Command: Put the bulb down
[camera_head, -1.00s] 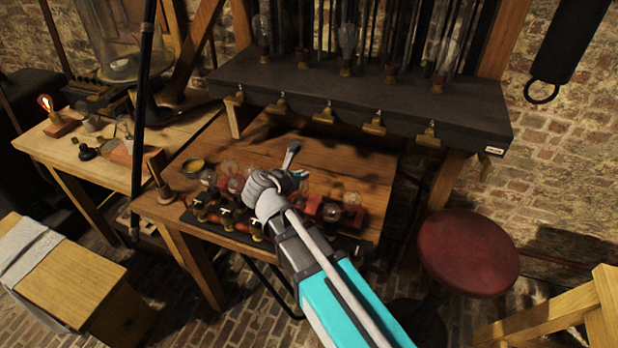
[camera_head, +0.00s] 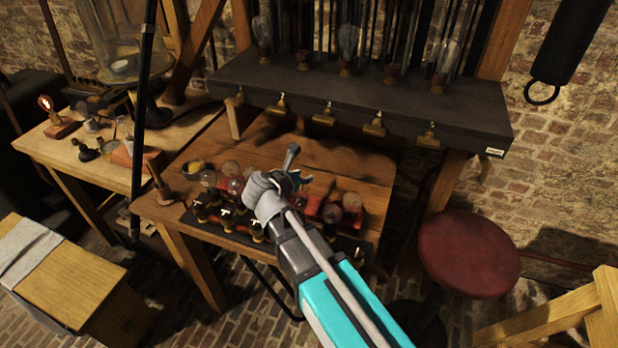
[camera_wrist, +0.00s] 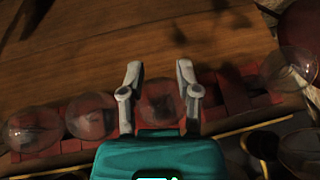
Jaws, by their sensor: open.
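My gripper (camera_head: 296,170) is over the middle workbench, above a row of clear glass bulbs. In the wrist view its two fingers (camera_wrist: 158,72) are spread apart. A bulb (camera_wrist: 160,102) shows between them, at the red rack (camera_wrist: 45,152). Whether the fingers touch its glass I cannot tell. Two more bulbs stand to the left, one at the far left (camera_wrist: 34,130) and one nearer (camera_wrist: 91,116). Another bulb (camera_wrist: 288,67) is at the right. In the head view the gripper and arm hide the middle of the row; bulbs show left (camera_head: 236,185) and right (camera_head: 352,202) of it.
The wooden bench top (camera_head: 340,165) is bare behind the row. A dark shelf (camera_head: 350,95) with hanging brass clips overhangs the bench's back. A red stool (camera_head: 468,252) stands to the right. A side bench with a lit bulb (camera_head: 45,103) is at the left.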

